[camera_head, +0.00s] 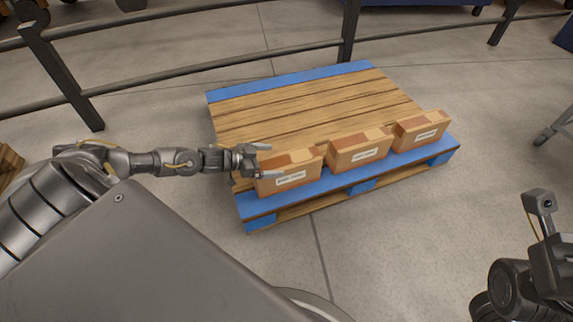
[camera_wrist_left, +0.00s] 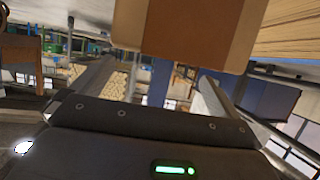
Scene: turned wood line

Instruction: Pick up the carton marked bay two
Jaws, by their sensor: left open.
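Three brown cartons with white labels stand in a row along the front edge of a wooden pallet (camera_head: 300,108) in the head view: a left carton (camera_head: 290,180), a middle carton (camera_head: 360,153) and a right carton (camera_head: 421,131). The label print is too small to read, so I cannot tell which is bay two. My left gripper (camera_head: 264,161) is open at the left end of the left carton; I cannot tell whether it touches. In the left wrist view a carton (camera_wrist_left: 195,32) fills the top centre, close to the gripper. My right gripper's fingers are not visible.
The pallet has blue edge boards (camera_head: 290,80) and its rear deck is bare. A dark metal railing (camera_head: 190,75) runs behind it. My right arm shows at the lower right. Grey floor (camera_head: 400,240) in front of the pallet is clear.

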